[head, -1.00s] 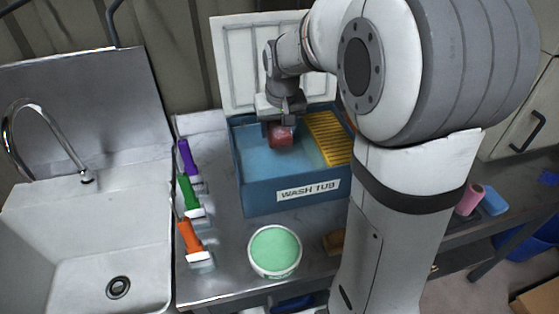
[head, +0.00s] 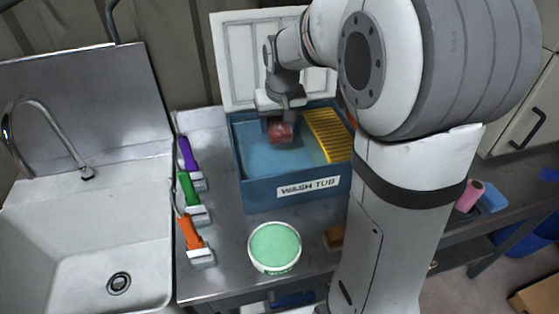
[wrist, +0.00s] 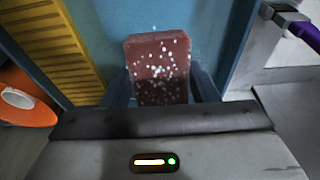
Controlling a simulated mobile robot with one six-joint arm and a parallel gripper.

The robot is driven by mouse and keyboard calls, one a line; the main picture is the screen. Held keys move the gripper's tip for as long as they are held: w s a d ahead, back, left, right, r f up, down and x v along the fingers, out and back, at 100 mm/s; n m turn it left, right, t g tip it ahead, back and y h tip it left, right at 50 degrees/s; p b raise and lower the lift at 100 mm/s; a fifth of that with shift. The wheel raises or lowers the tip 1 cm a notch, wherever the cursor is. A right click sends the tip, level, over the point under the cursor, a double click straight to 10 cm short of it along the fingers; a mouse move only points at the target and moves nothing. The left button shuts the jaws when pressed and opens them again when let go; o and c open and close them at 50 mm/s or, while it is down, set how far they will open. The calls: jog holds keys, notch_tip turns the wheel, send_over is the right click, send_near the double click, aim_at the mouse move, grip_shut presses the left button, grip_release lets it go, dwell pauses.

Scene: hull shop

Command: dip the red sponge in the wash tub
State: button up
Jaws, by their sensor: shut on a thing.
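The blue wash tub (head: 262,196) stands on the steel bench with its white lid raised behind it. It holds pale blue water and has a yellow ribbed rack on its right side. My gripper (head: 280,120) reaches down into the tub and is shut on the red sponge (head: 281,132). In the wrist view the red sponge (wrist: 158,62) is held between the fingers, with white specks like suds or droplets on its face. I cannot tell exactly how deep the sponge sits in the water.
The yellow rack (head: 328,136) is right of the sponge. Purple, green and orange brushes (head: 190,232) line the bench left of the tub. A round tub of green stuff (head: 274,248) stands in front. A sink (head: 90,230) is at the left. Pink and blue items (head: 470,196) lie at the right.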

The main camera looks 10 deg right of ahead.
aim_at(277, 121)
jog(key=shift+r, duration=0.1)
jog(key=shift+w+p+v, duration=0.25)
jog(key=shift+p+v, duration=0.5)
jog(key=shift+v, duration=0.2)
jog(key=shift+w+p+v, duration=0.2)
jog(key=shift+p+v, duration=0.5)
jog(key=shift+v, duration=0.3)
jog(key=shift+s, duration=0.1)
